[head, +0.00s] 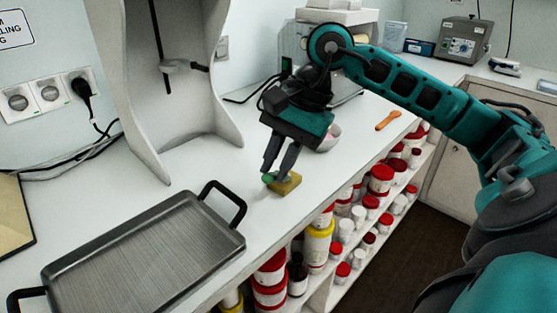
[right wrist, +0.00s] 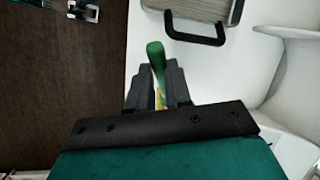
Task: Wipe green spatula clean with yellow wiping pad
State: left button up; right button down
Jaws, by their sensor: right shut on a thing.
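My right gripper (head: 274,178) is low over the white worktop, near its front edge. It is shut on the green spatula (right wrist: 156,60), whose green end sticks out past the fingers in the right wrist view. In the head view only a small bit of the green spatula (head: 267,178) shows by the fingertips. The yellow wiping pad (head: 289,186) is right at the fingertips, on or just above the worktop. A sliver of yellow also shows between the fingers in the right wrist view. The fingers hide the rest of the spatula, and I cannot tell whether it touches the pad. My left gripper is out of view.
A grey metal tray (head: 140,250) with black handles lies at the left of the worktop (head: 200,165). A tall pale stand (head: 180,90) is behind. An orange tool (head: 388,120) lies farther right. Shelves below hold several red-lidded tubs (head: 381,178).

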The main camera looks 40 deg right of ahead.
jog(key=shift+s+a, duration=0.3)
jog(key=shift+a, duration=0.15)
jog(key=shift+w+d, duration=0.1)
jog(key=shift+d, duration=0.05)
jog(key=shift+w+d, duration=0.35)
jog(key=shift+d, duration=0.15)
jog(key=shift+a, duration=0.1)
jog(key=shift+s+a+b, duration=0.35)
jog(key=shift+s+a, duration=0.1)
jog(key=shift+a, duration=0.1)
jog(key=shift+w+d, duration=0.1)
jog(key=shift+d, duration=0.05)
